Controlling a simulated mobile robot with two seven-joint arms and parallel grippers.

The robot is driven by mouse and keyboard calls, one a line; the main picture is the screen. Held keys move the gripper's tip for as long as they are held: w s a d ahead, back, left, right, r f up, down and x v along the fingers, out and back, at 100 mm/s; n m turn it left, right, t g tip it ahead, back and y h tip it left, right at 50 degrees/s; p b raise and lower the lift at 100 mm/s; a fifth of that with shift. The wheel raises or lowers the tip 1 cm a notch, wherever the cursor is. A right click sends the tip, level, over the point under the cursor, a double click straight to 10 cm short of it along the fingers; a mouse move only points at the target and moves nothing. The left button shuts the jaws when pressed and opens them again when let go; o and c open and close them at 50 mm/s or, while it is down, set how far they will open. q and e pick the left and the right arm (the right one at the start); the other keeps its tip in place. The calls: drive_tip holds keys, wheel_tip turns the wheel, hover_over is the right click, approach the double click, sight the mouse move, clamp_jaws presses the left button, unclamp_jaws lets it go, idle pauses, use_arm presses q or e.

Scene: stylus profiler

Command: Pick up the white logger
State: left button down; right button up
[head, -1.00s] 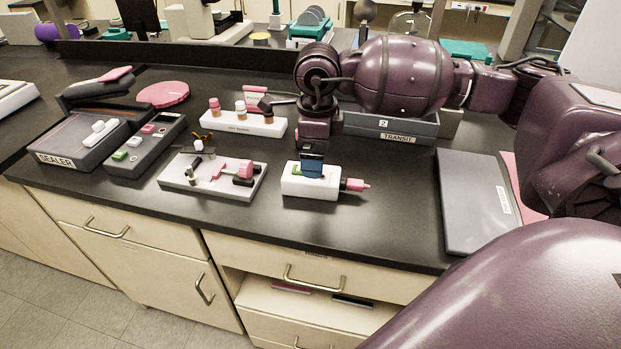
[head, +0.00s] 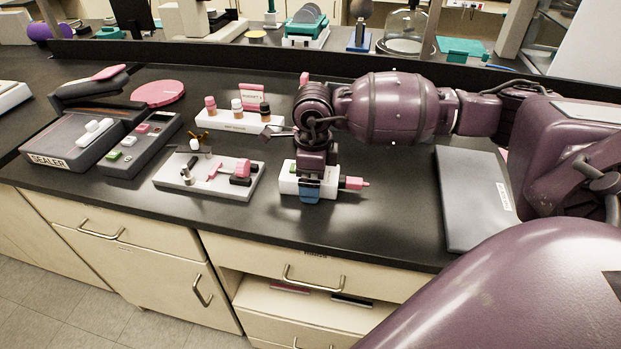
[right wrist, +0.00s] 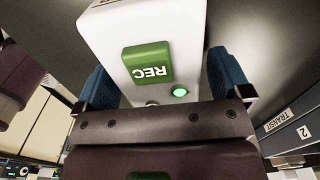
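The white logger (head: 289,186) is a small white box with a pink plug (head: 353,183) on its right end, lying on the black bench. In the right wrist view the logger (right wrist: 188,30) shows a green REC button (right wrist: 148,64) and a lit green lamp. My right gripper (head: 312,190) points down over the logger, with one blue finger on each side. The fingers look open, with the front one standing slightly off the box; contact is hard to judge. The gripper hides the logger's middle in the head view. My left gripper is not in view.
A white fixture tray (head: 170,183) lies just left of the logger. A vial rack (head: 238,124) stands behind it. A grey control box (head: 126,160) and sealer (head: 72,140) are farther left. A grey flat case (head: 465,215) lies right. The bench's front edge is close.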

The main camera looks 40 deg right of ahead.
drive_tip(key=c, duration=0.9)
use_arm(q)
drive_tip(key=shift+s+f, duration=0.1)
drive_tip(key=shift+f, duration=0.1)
use_arm(e)
drive_tip(key=shift+c, duration=0.2)
drive_tip(key=shift+r, duration=0.1)
use_arm(q)
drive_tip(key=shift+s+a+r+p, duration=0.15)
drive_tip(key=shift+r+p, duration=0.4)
drive_tip(key=shift+p, duration=0.3)
use_arm(e)
wheel_tip(320, 180, up, 20)
drive_tip(key=o, duration=0.5)
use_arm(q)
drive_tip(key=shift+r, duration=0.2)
use_arm(e)
drive_tip(key=c, duration=0.8)
